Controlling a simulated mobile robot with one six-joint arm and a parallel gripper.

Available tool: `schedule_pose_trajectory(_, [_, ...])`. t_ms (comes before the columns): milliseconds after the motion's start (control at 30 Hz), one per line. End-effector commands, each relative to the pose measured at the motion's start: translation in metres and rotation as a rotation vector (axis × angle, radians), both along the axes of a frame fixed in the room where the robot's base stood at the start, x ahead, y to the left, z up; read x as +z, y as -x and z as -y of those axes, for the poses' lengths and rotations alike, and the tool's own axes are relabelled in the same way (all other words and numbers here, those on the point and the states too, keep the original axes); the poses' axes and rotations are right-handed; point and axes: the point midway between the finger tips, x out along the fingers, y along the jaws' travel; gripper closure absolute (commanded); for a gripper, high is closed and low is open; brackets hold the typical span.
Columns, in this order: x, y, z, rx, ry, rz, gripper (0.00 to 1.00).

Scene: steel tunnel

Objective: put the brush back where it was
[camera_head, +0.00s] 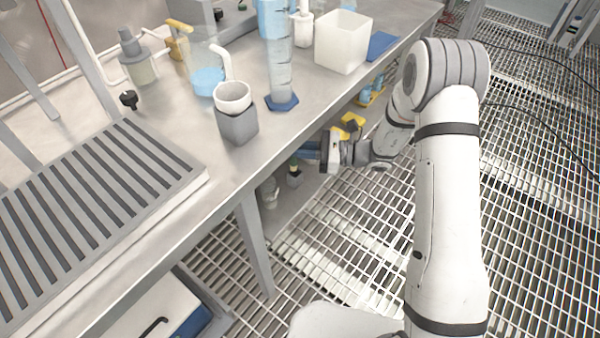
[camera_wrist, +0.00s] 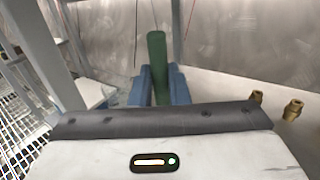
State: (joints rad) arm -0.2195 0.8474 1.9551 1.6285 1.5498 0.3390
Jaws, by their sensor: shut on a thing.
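My gripper (camera_wrist: 159,86) shows in the wrist view with its two blue fingers closed on a dark green rod (camera_wrist: 157,48). The rod stands roughly upright between the fingers and looks like the brush handle; I see no bristles. In the head view my gripper (camera_head: 312,150) is below the top of the steel bench (camera_head: 190,165), at its front edge and partly hidden by it. The brush cannot be made out clearly there.
On the bench top stand a grey holder with a white cup (camera_head: 238,122), a measuring cylinder (camera_head: 281,75), a white bin (camera_head: 342,42) and a slatted rack (camera_head: 90,200). Under the bench are small bottles (camera_head: 269,193). Two brass fittings (camera_wrist: 292,109) show in the wrist view. Grating covers the floor.

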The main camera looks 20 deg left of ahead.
Motion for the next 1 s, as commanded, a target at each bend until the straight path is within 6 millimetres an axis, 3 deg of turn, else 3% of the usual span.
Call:
schedule_pose_trajectory(33, [-0.016,0.0,0.0,-0.001,0.0,-0.003,1.0])
schedule_pose_trajectory(100, [-0.026,0.0,0.0,-0.001,0.0,-0.003,1.0])
schedule_pose_trajectory(267, [-0.04,0.0,0.0,-0.002,0.0,0.0,1.0])
schedule_pose_trajectory(433, [-0.066,0.0,0.0,-0.002,0.002,-0.002,1.0])
schedule_pose_trajectory(667, [-0.071,0.001,0.0,-0.002,0.007,-0.003,1.0])
schedule_pose_trajectory(700, [-0.071,0.001,0.0,-0.001,0.007,-0.003,0.83])
schedule_pose_trajectory(933, [-0.069,0.001,0.0,-0.001,0.002,-0.002,0.64])
schedule_pose_trajectory(1000, [-0.068,0.001,0.0,-0.001,0.002,-0.001,0.63])
